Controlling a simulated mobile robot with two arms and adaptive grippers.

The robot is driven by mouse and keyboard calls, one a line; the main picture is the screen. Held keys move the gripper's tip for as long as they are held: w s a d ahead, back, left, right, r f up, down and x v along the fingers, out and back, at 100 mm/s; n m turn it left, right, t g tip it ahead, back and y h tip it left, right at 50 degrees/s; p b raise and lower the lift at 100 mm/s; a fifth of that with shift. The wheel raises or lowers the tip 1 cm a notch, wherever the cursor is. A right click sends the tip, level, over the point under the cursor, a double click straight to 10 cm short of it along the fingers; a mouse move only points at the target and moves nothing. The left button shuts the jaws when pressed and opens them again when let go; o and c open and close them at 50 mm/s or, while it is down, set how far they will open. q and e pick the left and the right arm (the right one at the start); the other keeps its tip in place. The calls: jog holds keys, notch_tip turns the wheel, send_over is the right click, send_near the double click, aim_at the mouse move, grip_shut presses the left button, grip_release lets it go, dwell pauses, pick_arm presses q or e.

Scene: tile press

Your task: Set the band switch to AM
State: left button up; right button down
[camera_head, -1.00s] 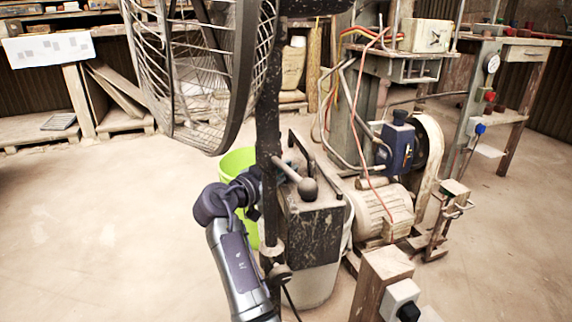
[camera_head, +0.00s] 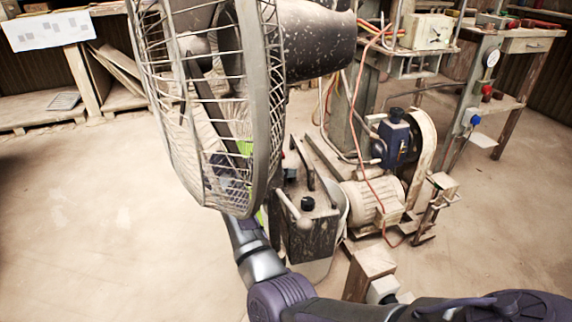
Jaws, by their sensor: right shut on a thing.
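A dark, paint-speckled box (camera_head: 312,240) with a carrying handle and a black knob on top (camera_head: 308,203) stands in the middle, behind the fan. It may be the radio. I cannot make out a band switch or any AM marking. My right arm reaches up from the lower right, and its wrist passes behind the fan cage. My right gripper (camera_head: 262,183) is at the left side of the box, mostly hidden by the cage. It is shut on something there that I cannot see. My left gripper is out of view.
A large fan (camera_head: 268,120) with a wire cage stands close in front and covers part of the box. A motor with a belt wheel (camera_head: 372,203) is right of the box. A wooden post (camera_head: 366,272) stands nearer. The floor at left is clear.

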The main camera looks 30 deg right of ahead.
jog(key=shift+w+d, duration=0.1)
jog(key=shift+g, duration=0.3)
jog(key=c, duration=1.2)
grip_release()
jog(key=shift+f, duration=0.1)
